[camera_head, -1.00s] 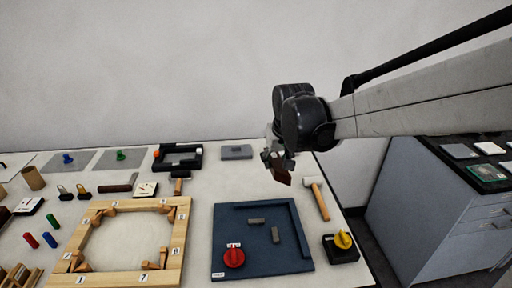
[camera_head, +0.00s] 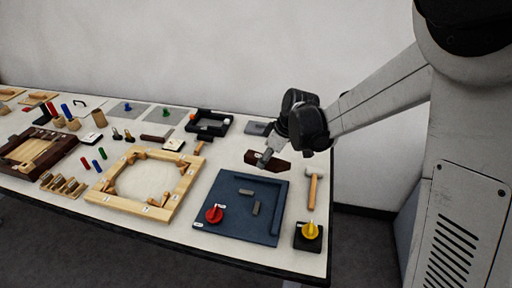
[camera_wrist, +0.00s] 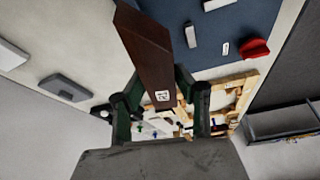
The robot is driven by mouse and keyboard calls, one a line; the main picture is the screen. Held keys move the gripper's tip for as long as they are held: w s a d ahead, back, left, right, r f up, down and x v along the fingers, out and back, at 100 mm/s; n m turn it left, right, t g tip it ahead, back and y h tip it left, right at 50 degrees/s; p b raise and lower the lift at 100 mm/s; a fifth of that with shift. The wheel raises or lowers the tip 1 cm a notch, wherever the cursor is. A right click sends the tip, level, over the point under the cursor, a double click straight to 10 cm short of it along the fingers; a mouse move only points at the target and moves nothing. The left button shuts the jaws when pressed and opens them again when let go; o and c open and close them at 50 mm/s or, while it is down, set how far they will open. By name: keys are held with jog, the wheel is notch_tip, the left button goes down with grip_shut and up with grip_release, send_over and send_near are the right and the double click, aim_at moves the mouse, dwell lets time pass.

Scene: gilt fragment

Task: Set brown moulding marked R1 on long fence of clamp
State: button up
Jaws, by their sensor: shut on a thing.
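A dark brown moulding (camera_head: 281,165) is held in my gripper (camera_head: 265,157), above the table just behind the blue clamp board (camera_head: 215,228). In the wrist view the moulding (camera_wrist: 146,48) runs lengthwise between the two green fingers of my gripper (camera_wrist: 158,82), which are shut on it. Its white label (camera_wrist: 162,96) faces the wrist camera; the marking is too small to read surely. The clamp board has raised dark fences along its back and right sides (camera_head: 270,222), two small grey blocks (camera_head: 247,192) and a red knob (camera_head: 214,213). The moulding is apart from the fences.
A numbered wooden frame (camera_head: 133,204) lies to the left. A black frame (camera_head: 208,124) and a grey plate (camera_head: 255,128) are behind.

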aim_at(258, 159)
jog(key=shift+a+f+n+g+p, duration=0.15)
jog(key=shift+a+n+g+p, duration=0.05)
jog(key=shift+a+n, duration=0.35)
jog(key=shift+a+f+n+g+p, duration=0.2)
jog(key=shift+a+n, duration=0.25)
jog(key=shift+a, duration=0.2)
jog(key=shift+a+f+n, duration=0.2)
jog(key=shift+a+n, duration=0.05)
jog(key=shift+n, duration=0.05)
jog(key=shift+s+f+b, duration=0.1)
jog(key=shift+f+b, duration=2.6)
jog(key=shift+f, duration=1.15)
jog(key=shift+f, duration=0.2)
jog(key=shift+s+d+f+b, duration=0.1)
jog(key=shift+s+f+b, duration=0.05)
jog(key=shift+f+b, duration=0.3)
grip_shut()
jog(key=o, duration=0.9)
grip_release()
jog(key=shift+c, duration=0.2)
jog(key=o, duration=0.5)
jog(key=shift+f, duration=0.1)
jog(key=shift+r, duration=0.25)
